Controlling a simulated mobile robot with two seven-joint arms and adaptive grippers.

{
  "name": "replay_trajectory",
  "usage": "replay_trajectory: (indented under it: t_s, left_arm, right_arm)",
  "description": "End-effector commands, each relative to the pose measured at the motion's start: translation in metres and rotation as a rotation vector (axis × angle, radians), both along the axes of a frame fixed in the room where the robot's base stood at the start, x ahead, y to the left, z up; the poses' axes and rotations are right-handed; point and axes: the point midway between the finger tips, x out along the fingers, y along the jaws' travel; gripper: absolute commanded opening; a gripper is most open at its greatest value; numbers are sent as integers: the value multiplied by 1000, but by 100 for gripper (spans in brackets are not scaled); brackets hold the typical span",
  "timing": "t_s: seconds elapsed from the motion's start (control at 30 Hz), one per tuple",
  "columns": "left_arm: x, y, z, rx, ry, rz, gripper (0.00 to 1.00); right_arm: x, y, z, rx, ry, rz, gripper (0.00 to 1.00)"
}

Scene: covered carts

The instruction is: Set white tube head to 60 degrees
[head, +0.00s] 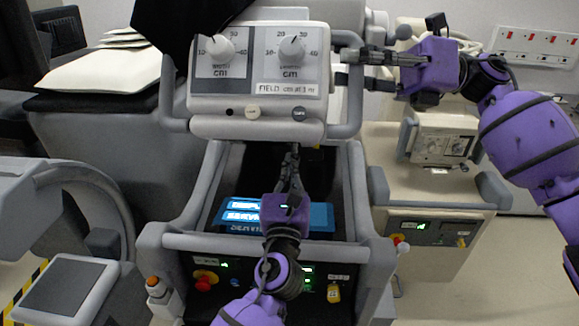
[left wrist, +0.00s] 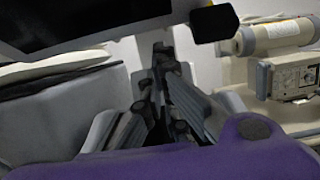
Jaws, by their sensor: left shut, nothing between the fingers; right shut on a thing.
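The white tube head (head: 258,95) is at the top centre of the head view, with two dials on its front and a grey handle (head: 355,110) at its right side. My right gripper (head: 345,66) is at that side from the right, its fingers shut on the grey handle. Part of the handle is hidden behind the fingers. My left gripper (head: 292,150) is shut and empty below the tube head, in front of the cart's dark column area, apart from the head. In the left wrist view its fingers (left wrist: 160,50) show close together.
The grey cart (head: 150,235) under the head carries a lit blue screen (head: 245,215), partly hidden by my left arm. A second beige cart (head: 425,195) stands at right. A covered grey cart (head: 110,130) is at left. Some floor is clear at lower right.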

Motion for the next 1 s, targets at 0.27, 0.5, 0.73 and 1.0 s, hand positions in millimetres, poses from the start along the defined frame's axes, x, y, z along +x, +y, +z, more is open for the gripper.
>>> replay_trajectory:
  t_s: [0.27, 0.5, 0.73, 1.0]
  left_arm:
    - [-16, 0, 8, 0, -5, -1, 0]
    - [-17, -1, 11, 0, -11, -2, 0]
    - [-17, -1, 13, -1, -14, -3, 0]
    - [-16, -1, 15, -1, -17, -3, 0]
  right_arm:
    - [1, -2, 5, 7, -5, -8, 0]
    - [2, -2, 3, 4, -5, -10, 20]
    - [1, -1, 3, 2, -3, -5, 37]
    - [1, -4, 2, 1, -3, -3, 37]
